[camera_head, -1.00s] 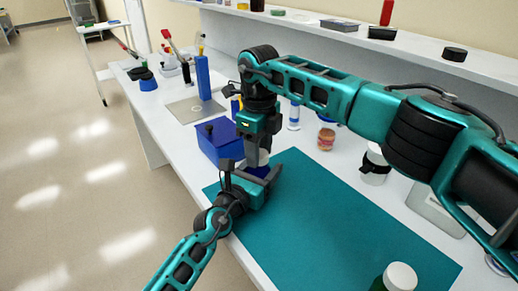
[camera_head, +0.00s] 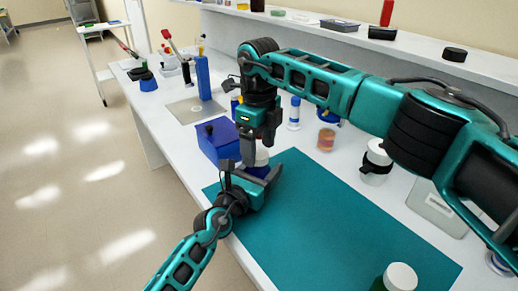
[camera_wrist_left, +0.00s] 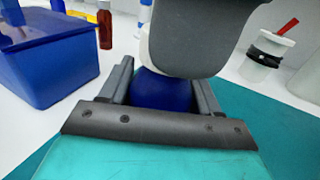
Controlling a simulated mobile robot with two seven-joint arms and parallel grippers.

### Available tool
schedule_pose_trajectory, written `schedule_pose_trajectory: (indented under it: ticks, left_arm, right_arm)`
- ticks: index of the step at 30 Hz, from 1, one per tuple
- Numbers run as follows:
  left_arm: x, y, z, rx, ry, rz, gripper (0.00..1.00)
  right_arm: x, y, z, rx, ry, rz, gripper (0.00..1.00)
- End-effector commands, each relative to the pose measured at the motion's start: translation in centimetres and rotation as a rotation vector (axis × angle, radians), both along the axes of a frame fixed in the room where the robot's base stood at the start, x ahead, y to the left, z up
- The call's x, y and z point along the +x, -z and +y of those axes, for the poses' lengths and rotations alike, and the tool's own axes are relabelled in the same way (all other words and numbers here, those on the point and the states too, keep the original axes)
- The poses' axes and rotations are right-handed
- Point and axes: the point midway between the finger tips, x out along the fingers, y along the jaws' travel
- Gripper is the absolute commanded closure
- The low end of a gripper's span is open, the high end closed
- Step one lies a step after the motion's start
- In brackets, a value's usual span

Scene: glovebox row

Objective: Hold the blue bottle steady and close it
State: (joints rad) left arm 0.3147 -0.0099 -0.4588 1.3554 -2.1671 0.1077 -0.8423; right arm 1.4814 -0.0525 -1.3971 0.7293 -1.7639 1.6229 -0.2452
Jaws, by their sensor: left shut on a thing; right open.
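The blue bottle (camera_wrist_left: 160,92) stands between the jaws of my left gripper (camera_head: 258,178), which is shut on it at the teal mat's far left corner. A white cap (camera_head: 262,157) sits on top of the bottle; in the left wrist view a sliver of the cap (camera_wrist_left: 146,52) shows. My right gripper (camera_head: 257,150) is open with its fingers pointing down at the cap. One grey finger hides much of the cap in the wrist view. I cannot tell whether that finger touches the cap, or how tight the cap is.
A blue box (camera_head: 214,143) stands just beyond the bottle. A white jar with a black band (camera_head: 375,165) and a small pinkish jar (camera_head: 326,139) stand to the right. A white-capped green bottle (camera_head: 400,276) is near the front. The teal mat (camera_head: 330,220) is mostly clear.

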Motion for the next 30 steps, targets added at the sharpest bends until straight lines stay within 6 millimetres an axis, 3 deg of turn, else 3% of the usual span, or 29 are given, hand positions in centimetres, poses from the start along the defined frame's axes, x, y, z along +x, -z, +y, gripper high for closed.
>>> schedule_pose_trajectory:
  ticks: [6,13,18,28,29,30]
  left_arm:
    - [0.0,0.0,0.0,0.001,0.0,0.001,1.0]
    - [0.0,0.0,0.0,0.001,0.0,0.001,1.0]
    - [0.0,0.0,0.0,0.001,0.0,0.001,1.0]
    - [0.0,0.0,0.0,0.0,0.0,0.0,1.0]
    - [0.0,0.0,0.0,0.0,0.0,0.0,0.35]
    - [0.0,0.0,0.0,0.0,0.0,0.0,0.31]
  right_arm:
    - [0.1,-4.8,0.0,0.001,0.0,-0.006,0.26]
    - [0.0,-9.0,0.1,0.001,-0.001,-0.003,0.26]
    - [0.0,-10.4,0.0,0.0,0.0,-0.001,0.26]
    - [0.0,-10.7,0.0,0.001,0.0,0.0,0.26]
    - [0.0,-10.7,0.0,0.001,0.0,0.0,0.26]
    - [0.0,-10.7,0.0,0.001,0.0,-0.001,0.26]
